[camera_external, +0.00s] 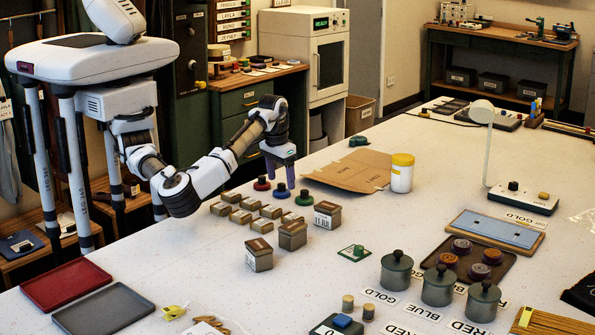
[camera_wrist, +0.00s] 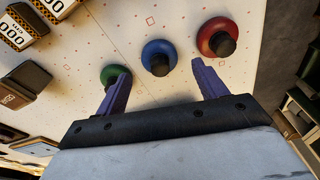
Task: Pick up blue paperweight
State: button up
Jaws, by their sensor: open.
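The blue paperweight (camera_external: 281,191) stands on the white table between a red paperweight (camera_external: 262,184) and a green paperweight (camera_external: 304,199). It is a round blue base with a dark knob. In the wrist view the blue paperweight (camera_wrist: 152,50) lies just beyond the gap between my fingers, with the red one (camera_wrist: 209,29) to the right and the green one (camera_wrist: 109,71) to the left. My gripper (camera_external: 281,172) is open and empty, close above the paperweights, its two purple fingers pointing down. In the wrist view the left finger of my gripper (camera_wrist: 160,77) overlaps the green paperweight.
Several small labelled boxes (camera_external: 241,216) stand in front and to the left of the paperweights. Larger dark boxes (camera_external: 292,235) are nearer the camera. A flat cardboard piece (camera_external: 350,170) and a white jar with a yellow lid (camera_external: 401,177) lie to the right.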

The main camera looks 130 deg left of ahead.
aim_at(281, 184)
jog(key=shift+a+f, duration=0.1)
jog(key=shift+f, duration=1.4)
jog(key=shift+c, duration=0.4)
jog(key=c, duration=1.2)
jog(key=shift+o, duration=0.2)
jog(key=shift+r, duration=0.1)
